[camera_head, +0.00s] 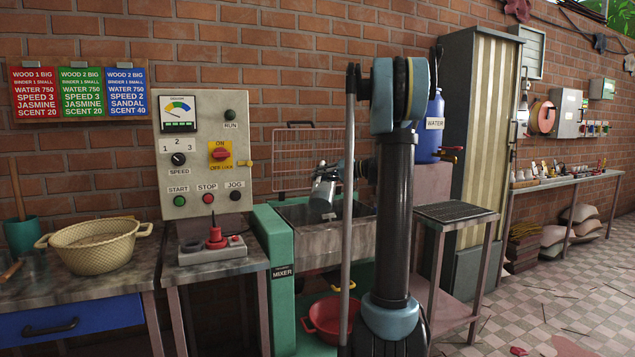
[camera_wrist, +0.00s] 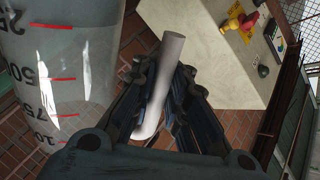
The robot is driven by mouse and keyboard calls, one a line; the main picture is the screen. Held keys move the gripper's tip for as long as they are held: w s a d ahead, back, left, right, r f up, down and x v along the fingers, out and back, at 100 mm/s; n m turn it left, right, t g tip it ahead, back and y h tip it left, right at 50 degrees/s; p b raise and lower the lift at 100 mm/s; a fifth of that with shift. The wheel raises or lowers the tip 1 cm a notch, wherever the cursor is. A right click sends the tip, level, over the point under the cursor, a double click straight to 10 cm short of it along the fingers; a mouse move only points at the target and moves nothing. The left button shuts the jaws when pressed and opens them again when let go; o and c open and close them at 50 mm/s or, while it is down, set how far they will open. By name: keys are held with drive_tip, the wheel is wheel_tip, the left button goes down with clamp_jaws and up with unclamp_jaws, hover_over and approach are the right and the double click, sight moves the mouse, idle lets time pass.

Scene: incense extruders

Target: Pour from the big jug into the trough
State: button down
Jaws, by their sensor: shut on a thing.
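The big jug (camera_wrist: 72,70) is pale and translucent with red measuring marks, at the left of the wrist view. My gripper (camera_wrist: 158,92) is shut on its white handle (camera_wrist: 172,55). In the head view the jug (camera_head: 322,196) is a small greyish shape, tilted, above the grey trough (camera_head: 335,240) of the green mixer. My gripper (camera_head: 342,172) is partly hidden there behind my arm. I cannot see the jug's contents or any stream of liquid. The inside of the trough is mostly hidden by its front wall and my arm.
A wire grille (camera_head: 296,160) stands upright behind the trough. The control panel (camera_head: 205,150) is to its left, and a blue water container (camera_head: 432,125) is to its right. A red basin (camera_head: 330,318) sits below the trough.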

drive_tip(key=w+m, duration=0.1)
drive_tip(key=w+d+m+g, duration=0.1)
drive_tip(key=w+m, duration=0.1)
drive_tip(key=shift+f, duration=0.2)
drive_tip(key=shift+w+d+f+m+g+y, duration=0.1)
drive_tip(key=shift+w+d+m+g, duration=0.2)
drive_tip(key=shift+w+m, duration=0.55)
drive_tip(key=shift+w+d+r+m+g+y, duration=0.15)
drive_tip(key=shift+w+d+m, duration=0.2)
drive_tip(key=shift+w+m, duration=0.55)
drive_tip(key=shift+w+d+f+m+g+y, duration=0.15)
drive_tip(key=shift+w+d+m+g, duration=0.3)
drive_tip(key=shift+w, duration=0.7)
drive_tip(key=shift+a, duration=0.15)
